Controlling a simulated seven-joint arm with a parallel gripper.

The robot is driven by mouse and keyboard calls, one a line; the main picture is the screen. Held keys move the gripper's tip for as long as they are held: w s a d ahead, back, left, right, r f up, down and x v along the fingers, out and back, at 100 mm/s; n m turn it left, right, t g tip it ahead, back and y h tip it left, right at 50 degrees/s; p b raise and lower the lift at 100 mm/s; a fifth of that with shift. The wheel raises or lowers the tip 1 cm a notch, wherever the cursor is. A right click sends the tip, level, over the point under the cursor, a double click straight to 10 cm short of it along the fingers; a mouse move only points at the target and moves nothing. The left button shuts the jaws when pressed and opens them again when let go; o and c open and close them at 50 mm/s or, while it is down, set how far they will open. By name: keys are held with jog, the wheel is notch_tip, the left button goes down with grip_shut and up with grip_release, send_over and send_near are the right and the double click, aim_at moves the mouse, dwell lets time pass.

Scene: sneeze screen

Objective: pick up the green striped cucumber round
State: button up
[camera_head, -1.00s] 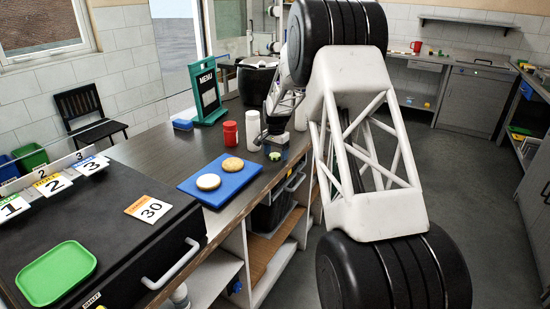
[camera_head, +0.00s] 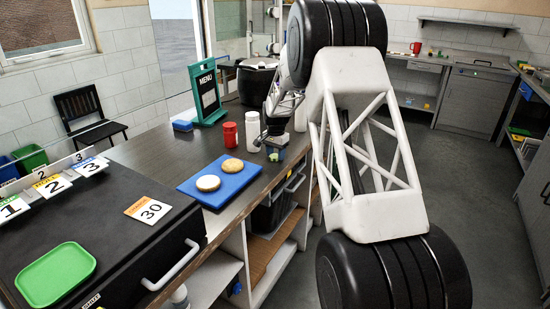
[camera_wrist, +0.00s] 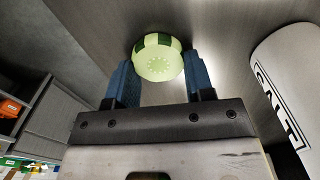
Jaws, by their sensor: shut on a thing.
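The cucumber round (camera_wrist: 158,58), pale green with dark green stripes on its side, sits between the two blue fingers of my gripper (camera_wrist: 158,68) in the wrist view. The fingers are shut on it, one on each side, with its pale cut face toward the camera. In the head view my gripper (camera_head: 273,153) is low at the counter's right edge, and the round is hard to make out between the fingers. I cannot tell whether it still touches the counter.
A white lettered shaker (camera_wrist: 285,85) stands close to the right of my gripper in the wrist view. In the head view a red shaker (camera_head: 230,134) and a blue board (camera_head: 222,182) with two bun halves are to the left. A green menu stand (camera_head: 207,92) is behind.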

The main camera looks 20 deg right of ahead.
aim_at(276, 155)
jog(key=shift+r, duration=0.1)
jog(key=shift+r, duration=0.75)
notch_tip(276, 155, up, 2)
jog(key=s+a+r, duration=0.1)
jog(key=s, duration=1.5)
jog(key=shift+a+r, duration=0.15)
jog(key=shift+a, duration=0.15)
